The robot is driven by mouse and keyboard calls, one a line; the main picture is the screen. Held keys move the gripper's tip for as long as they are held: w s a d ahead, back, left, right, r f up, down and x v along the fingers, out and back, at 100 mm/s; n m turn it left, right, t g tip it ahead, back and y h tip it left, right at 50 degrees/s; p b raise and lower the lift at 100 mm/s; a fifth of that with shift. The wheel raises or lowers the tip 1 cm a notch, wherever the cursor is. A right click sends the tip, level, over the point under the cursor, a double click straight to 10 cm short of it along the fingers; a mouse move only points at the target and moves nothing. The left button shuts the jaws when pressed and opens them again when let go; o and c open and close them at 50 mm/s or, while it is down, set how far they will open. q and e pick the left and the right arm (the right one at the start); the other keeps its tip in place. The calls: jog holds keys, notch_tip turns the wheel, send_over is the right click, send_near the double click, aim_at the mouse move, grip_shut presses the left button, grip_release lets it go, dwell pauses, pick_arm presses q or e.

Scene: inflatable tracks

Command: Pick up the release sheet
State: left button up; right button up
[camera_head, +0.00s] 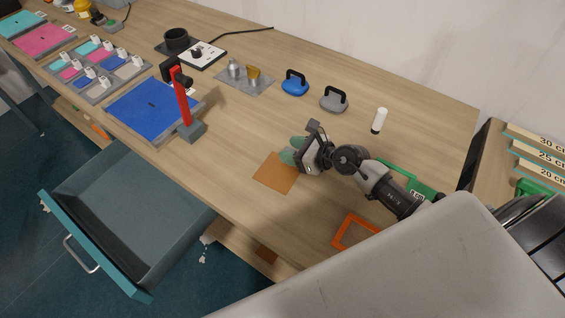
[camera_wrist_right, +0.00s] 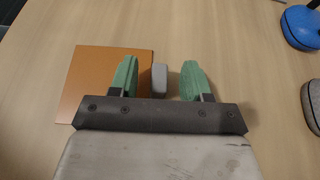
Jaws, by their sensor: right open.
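The release sheet seems to be the flat orange-brown square (camera_head: 274,174) lying on the workbench near its front edge. It also shows at the left in the right wrist view (camera_wrist_right: 85,75). My right gripper (camera_head: 289,152) has green fingertips and is at the sheet's far edge in the head view. In the wrist view the right gripper (camera_wrist_right: 157,78) is open; its left finger overlaps the sheet's right part and its right finger is over bare wood. A small grey block shows between the fingers; I cannot tell what it is. My left gripper is not in view.
An orange frame (camera_head: 352,232) and a green tool (camera_head: 413,183) lie near my right arm. Blue (camera_head: 295,84) and grey (camera_head: 334,99) handled blocks and a white bottle (camera_head: 379,120) stand behind. A red post (camera_head: 182,98) stands left. An open drawer (camera_head: 75,245) juts out below.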

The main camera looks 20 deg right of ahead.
jog(key=shift+s, duration=0.1)
grip_shut()
